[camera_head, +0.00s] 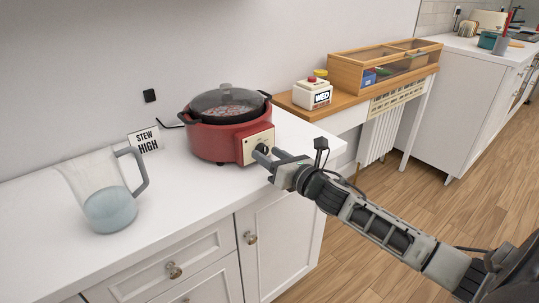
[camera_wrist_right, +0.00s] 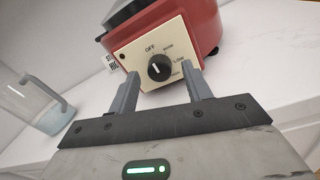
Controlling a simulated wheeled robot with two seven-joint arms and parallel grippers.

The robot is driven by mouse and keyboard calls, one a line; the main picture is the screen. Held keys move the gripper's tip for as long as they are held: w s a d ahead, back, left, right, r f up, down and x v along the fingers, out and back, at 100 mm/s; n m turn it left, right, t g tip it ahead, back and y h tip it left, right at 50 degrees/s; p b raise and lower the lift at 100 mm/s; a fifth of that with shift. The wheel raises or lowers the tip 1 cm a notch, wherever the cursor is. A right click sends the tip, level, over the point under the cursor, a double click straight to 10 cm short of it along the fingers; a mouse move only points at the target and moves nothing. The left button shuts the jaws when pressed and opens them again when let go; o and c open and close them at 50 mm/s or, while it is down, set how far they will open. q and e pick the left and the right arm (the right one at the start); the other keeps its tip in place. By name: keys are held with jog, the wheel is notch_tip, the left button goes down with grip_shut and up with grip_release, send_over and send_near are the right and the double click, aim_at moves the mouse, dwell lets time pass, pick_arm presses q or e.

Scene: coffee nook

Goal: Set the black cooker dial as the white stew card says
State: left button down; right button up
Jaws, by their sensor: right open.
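The red cooker (camera_head: 222,140) stands on the white counter with a cream control panel (camera_head: 250,150) on its front. The black dial (camera_wrist_right: 160,67) is on that panel, with OFF at its upper left, and LOW and other small labels to its right. A pale pointer mark shows on the dial; I cannot tell surely which label it points at, though it looks nearest OFF. The white card (camera_head: 147,140) behind the jug reads "STEW HIGH". My right gripper (camera_head: 270,156) is open in front of the panel; in the right wrist view its fingers (camera_wrist_right: 160,88) stand either side below the dial, apparently not gripping it.
A clear jug (camera_head: 110,205) with bluish liquid stands on the counter (camera_head: 190,215) left of the cooker. A wooden side table (camera_head: 340,108) holds a white box with a red button (camera_head: 312,92) and a wooden case (camera_head: 385,65). The counter's front is clear.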

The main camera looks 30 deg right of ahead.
jog(key=shift+w, duration=0.3)
jog(key=c, duration=1)
jog(key=shift+o, duration=0.2)
